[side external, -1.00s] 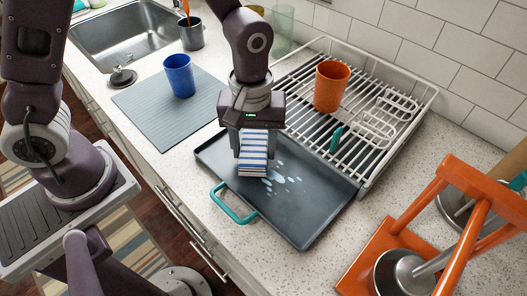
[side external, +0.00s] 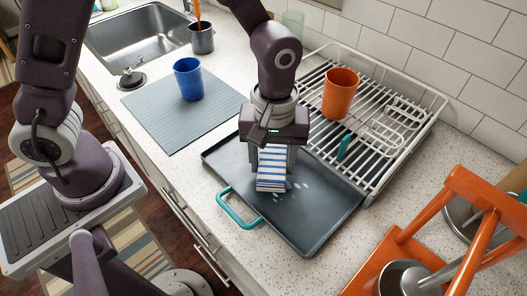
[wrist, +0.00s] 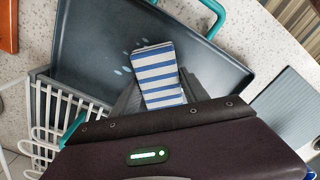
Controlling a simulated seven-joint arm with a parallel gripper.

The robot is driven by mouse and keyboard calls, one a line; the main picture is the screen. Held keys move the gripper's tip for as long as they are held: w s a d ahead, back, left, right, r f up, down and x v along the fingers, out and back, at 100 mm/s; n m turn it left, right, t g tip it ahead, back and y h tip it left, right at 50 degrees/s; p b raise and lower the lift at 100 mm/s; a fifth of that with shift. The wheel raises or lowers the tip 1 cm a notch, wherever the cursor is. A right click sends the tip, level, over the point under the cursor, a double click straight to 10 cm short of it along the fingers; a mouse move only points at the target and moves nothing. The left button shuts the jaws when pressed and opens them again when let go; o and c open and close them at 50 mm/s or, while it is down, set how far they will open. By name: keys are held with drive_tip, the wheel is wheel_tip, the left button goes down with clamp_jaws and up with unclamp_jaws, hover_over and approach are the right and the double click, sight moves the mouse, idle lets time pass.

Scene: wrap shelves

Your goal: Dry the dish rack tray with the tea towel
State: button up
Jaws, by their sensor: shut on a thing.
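The dark grey dish rack tray (side external: 318,215) lies on the counter with a teal handle (side external: 238,209) at its front left. The blue-and-white striped tea towel (side external: 271,172) is folded and held upright over the tray, its lower end at the tray surface. My gripper (side external: 273,150) is shut on the towel's top. Pale water drops (side external: 296,186) show on the tray just right of the towel. In the wrist view the towel (wrist: 158,76) covers part of the tray (wrist: 92,40), with drops (wrist: 127,56) beside it.
The white dish rack (side external: 395,150) with an orange cup (side external: 341,93) stands behind the tray. A blue cup (side external: 188,79) stands on a grey mat (side external: 165,112) at left. An orange wooden stand (side external: 455,215) with metal pans is at right. The tray's right part is clear.

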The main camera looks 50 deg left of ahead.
drive_tip(key=shift+d, duration=4.2)
drive_tip(key=shift+f, duration=0.4)
drive_tip(key=shift+r, duration=3.65)
drive_tip(key=shift+f, duration=0.2)
